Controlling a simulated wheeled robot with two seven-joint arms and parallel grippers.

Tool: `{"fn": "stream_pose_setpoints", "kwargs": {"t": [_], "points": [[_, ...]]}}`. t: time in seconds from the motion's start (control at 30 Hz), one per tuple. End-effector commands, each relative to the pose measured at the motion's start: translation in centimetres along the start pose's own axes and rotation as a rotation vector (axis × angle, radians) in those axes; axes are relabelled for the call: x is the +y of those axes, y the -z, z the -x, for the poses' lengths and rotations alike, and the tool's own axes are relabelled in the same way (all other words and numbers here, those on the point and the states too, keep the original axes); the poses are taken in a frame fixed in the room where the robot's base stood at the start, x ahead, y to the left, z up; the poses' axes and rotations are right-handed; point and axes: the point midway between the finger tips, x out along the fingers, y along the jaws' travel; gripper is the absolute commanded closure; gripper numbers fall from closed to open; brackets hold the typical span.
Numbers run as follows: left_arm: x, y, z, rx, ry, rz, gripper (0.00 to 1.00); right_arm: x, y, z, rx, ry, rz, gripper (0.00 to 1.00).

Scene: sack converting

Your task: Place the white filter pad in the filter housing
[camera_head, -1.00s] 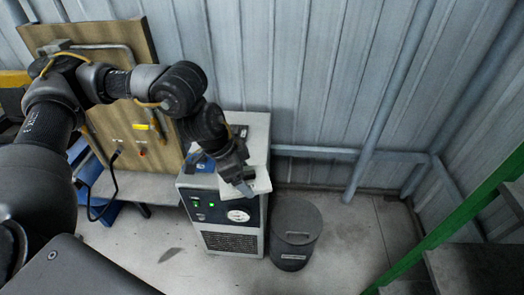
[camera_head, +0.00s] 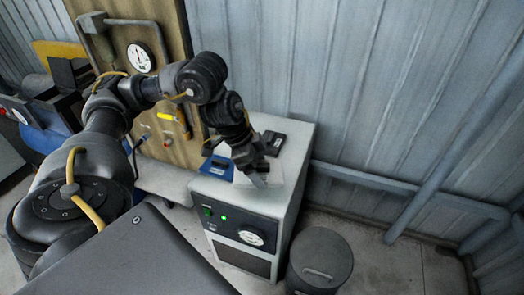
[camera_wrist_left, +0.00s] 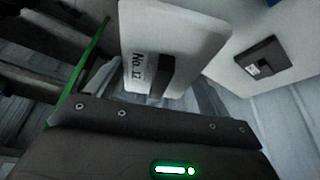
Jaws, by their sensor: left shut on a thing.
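My left gripper (camera_head: 256,176) is shut on the white filter pad (camera_head: 273,174), above the front part of the white cabinet's top. In the left wrist view the pad (camera_wrist_left: 190,28) is a flat plate with rounded corners, marked "No. 17", with a dark finger across its face. A blue item (camera_head: 216,166) lies on the cabinet top left of the gripper, partly hidden by my arm. A dark box (camera_head: 272,142) lies behind; in the wrist view it has a pale label (camera_wrist_left: 258,64). I cannot tell which is the filter housing. My right gripper is not in view.
The white cabinet (camera_head: 293,165) has a dark front panel with a green light and a dial. A dark lidded bin (camera_head: 320,262) stands right of it. A wooden board (camera_head: 165,60) with a gauge and pipes stands behind my left arm. A corrugated wall closes the back.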

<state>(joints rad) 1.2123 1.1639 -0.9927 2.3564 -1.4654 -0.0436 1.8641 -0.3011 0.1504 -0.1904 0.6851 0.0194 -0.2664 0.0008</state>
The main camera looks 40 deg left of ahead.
Motion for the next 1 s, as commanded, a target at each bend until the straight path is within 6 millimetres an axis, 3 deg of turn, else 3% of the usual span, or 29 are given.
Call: {"fn": "stream_pose_setpoints", "kwargs": {"t": [0.07,0.2,0.37,0.6,0.77,1.0], "points": [[-0.7,-0.4,-0.1,0.000,0.003,0.011,0.41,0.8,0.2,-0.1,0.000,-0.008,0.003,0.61],[-3.2,-0.5,-1.4,0.000,0.004,0.023,0.41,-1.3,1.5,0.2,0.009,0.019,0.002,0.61],[-7.3,0.1,-3.5,0.000,0.005,0.023,0.41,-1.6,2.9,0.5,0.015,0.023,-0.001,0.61],[-11.3,-0.1,-7.8,-0.001,0.002,0.018,0.41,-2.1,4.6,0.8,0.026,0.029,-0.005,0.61],[-12.6,-0.3,-9.4,0.000,0.003,0.014,0.41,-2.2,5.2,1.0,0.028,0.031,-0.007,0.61],[-13.1,-0.3,-10.0,0.001,0.002,0.012,0.41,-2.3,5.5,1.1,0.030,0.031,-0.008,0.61]]}}
